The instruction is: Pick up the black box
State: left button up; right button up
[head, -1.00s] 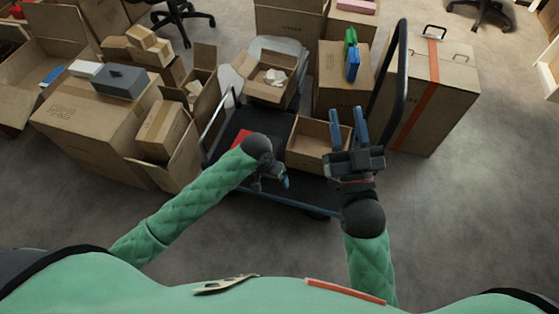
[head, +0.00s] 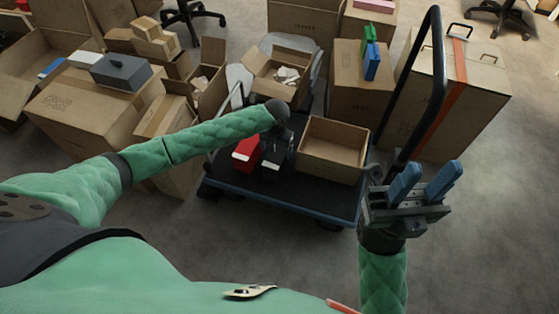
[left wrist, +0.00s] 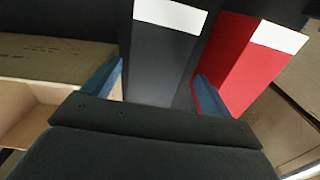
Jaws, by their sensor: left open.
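The black box (left wrist: 165,55) has a white label and stands on the cart beside a red box (left wrist: 240,60), which has a white label too. In the head view the black box (head: 271,172) is partly hidden by my left gripper (head: 276,150). My left gripper points down over it. In the left wrist view the open fingers (left wrist: 158,88) are on either side of the black box, the right one between it and the red box. Contact cannot be told. My right gripper (head: 424,182) is open and empty, right of the cart.
The cart (head: 300,192) has a black handle (head: 437,80). An open carton (head: 333,150) stands on it, right of the black box. Another open carton (head: 280,75) stands behind. Stacked cartons fill the left, with a dark grey box (head: 120,72) on one. The floor in front is clear.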

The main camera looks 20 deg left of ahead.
pick_arm(q)
jog(key=shift+d+f+b, duration=0.15)
jog(key=shift+f+b, duration=0.4)
jog(key=shift+f, duration=1.05)
jog(key=shift+d+f+b, duration=0.1)
jog(key=shift+f+b, duration=0.4)
jog(key=shift+f, duration=1.05)
jog(key=shift+c, duration=0.3)
jog(key=c, duration=1.3)
jog(key=shift+c, duration=0.2)
jog(key=shift+r, duration=0.15)
